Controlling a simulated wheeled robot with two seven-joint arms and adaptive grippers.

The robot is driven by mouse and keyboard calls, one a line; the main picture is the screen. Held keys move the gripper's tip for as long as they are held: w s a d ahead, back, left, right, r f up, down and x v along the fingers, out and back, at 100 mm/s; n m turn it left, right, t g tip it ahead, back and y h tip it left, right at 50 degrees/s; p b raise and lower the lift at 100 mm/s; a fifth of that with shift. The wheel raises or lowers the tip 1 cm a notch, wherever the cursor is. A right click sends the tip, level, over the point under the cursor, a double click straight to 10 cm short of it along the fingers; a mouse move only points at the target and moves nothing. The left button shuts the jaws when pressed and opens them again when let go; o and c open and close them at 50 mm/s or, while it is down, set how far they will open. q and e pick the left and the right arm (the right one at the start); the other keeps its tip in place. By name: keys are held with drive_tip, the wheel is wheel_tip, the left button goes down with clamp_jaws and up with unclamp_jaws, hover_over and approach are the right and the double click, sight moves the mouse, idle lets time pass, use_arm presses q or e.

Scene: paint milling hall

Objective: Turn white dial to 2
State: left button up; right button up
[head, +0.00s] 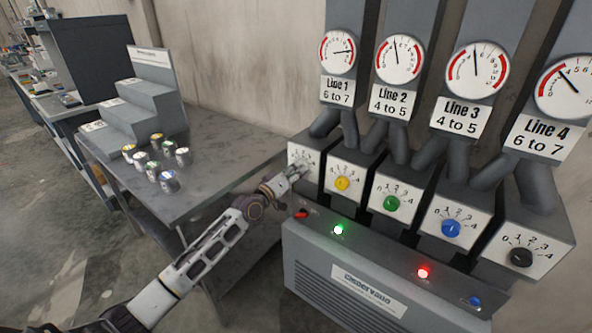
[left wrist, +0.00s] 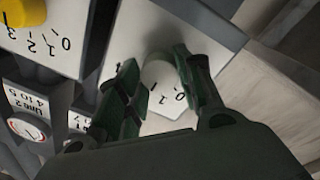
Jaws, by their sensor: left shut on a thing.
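The white dial (left wrist: 158,76) sits on a white scale plate (head: 299,156) at the left end of the dial row. My left gripper (head: 297,172) reaches it from the left and hides most of it in the head view. In the left wrist view my left gripper (left wrist: 160,84) has one finger on each side of the dial and is shut on it. Some scale numbers show beside the dial there, but I cannot tell which number it points to. My right gripper is not in view.
Yellow (head: 342,183), green (head: 391,203), blue (head: 451,228) and black (head: 521,257) dials sit to the right. Gauges hang above them. A console (head: 350,262) with lit buttons stands below. A grey table (head: 215,175) at left holds several small cans (head: 168,181).

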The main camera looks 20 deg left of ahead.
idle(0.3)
use_arm(q)
drive_tip(key=o, duration=1.1)
drive_tip(key=shift+c, duration=0.2)
drive_tip(key=shift+s+a, duration=0.1)
drive_tip(key=shift+s, duration=0.05)
drive_tip(key=v, duration=1.1)
drive_tip(key=shift+s+a, duration=0.15)
drive_tip(key=shift+s, duration=0.15)
